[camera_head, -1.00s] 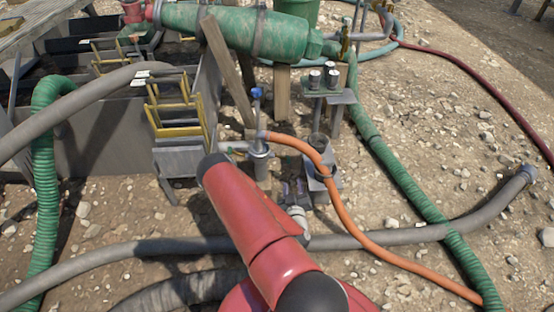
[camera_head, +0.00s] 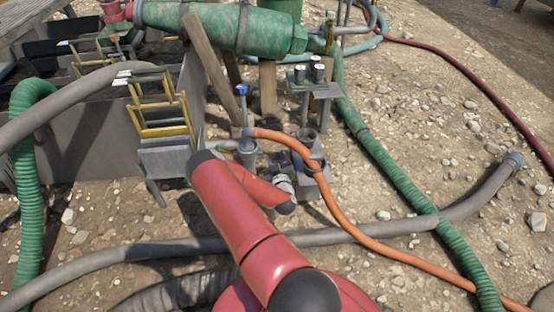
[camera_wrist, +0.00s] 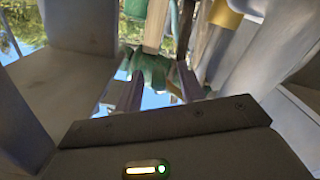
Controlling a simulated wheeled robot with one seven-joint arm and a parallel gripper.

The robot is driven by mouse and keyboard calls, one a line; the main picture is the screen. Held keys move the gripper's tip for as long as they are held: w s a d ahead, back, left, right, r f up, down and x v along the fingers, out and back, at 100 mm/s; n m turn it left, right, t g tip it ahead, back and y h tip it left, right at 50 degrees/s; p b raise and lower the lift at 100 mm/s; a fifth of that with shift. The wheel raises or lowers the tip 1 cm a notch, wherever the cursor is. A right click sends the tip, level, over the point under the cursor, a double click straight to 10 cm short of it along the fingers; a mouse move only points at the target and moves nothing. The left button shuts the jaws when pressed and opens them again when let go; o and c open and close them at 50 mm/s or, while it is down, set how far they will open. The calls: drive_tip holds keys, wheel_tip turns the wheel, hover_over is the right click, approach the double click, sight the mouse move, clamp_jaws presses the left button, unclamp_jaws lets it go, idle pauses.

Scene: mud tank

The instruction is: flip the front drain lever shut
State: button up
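An upright stem with a blue handle (camera_head: 241,90) rises from a grey pipe fitting (camera_head: 247,152) beside the grey tank's right end. It is the only lever-like part I can make out, and I cannot tell for certain that it is the front drain lever. My red arm reaches up from the bottom of the head view.
An orange hose (camera_head: 333,212) runs from the fitting down to the right. A grey hose (camera_head: 390,230) and a green hose (camera_head: 385,165) cross the stony ground. A stand with small cups (camera_head: 314,88) is behind. Yellow-railed steps (camera_head: 163,131) adjoin the tank wall.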

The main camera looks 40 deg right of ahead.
drive_tip(key=shift+c, duration=0.2)
clamp_jaws()
drive_tip(key=shift+w+f+m+b, duration=0.1)
drive_tip(key=shift+f+m+b, duration=0.25)
drive_tip(key=shift+m, duration=0.15)
drive_tip(key=shift+w+a+f+m, duration=0.15)
drive_tip(key=shift+a+m, duration=0.15)
drive_tip(key=shift+m, duration=0.4)
drive_tip(key=shift+o, duration=0.2)
unclamp_jaws()
